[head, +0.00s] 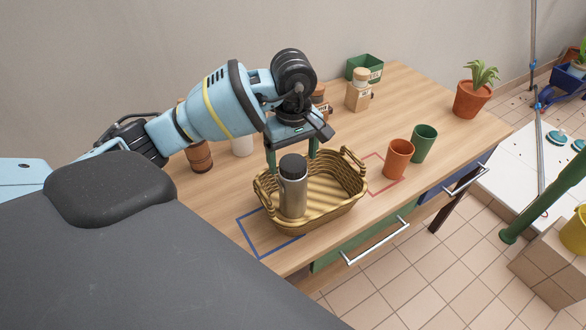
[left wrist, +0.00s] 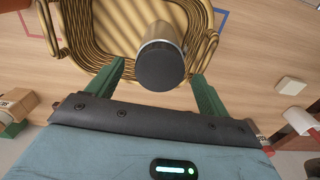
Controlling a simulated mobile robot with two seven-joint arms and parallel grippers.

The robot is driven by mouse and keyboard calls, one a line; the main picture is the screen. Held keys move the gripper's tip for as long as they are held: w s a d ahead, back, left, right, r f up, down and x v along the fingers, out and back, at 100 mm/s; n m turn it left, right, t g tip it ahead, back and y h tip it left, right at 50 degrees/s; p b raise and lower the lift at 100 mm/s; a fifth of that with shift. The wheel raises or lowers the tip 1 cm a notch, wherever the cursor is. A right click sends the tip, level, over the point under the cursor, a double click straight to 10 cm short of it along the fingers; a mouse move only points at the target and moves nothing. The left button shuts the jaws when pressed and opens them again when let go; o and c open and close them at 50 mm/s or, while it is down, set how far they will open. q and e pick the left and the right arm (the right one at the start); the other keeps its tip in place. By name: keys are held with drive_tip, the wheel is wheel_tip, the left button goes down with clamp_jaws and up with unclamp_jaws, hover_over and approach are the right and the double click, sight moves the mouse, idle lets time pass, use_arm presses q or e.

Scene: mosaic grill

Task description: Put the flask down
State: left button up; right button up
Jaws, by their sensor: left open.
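The flask (head: 293,190) is a grey metal cylinder with a black lid. It stands upright in the left part of a wicker basket (head: 345,192) on the wooden table. In the left wrist view the flask (left wrist: 161,38) shows from above, lid nearest the camera, with the basket (left wrist: 110,25) around it. My left gripper (head: 292,160) is open over the basket, its green fingers behind and around the flask's upper part. In the left wrist view the fingers (left wrist: 160,85) are spread on either side of the lid, with gaps showing. My right gripper is not in view.
An orange cup (head: 398,160) and a green cup (head: 424,143) stand right of the basket. A blue outlined square (head: 254,246) lies partly under the basket.

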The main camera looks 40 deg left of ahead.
use_arm(q)
wheel_tip(320, 180, up, 6)
drive_tip(key=shift+f, duration=0.1)
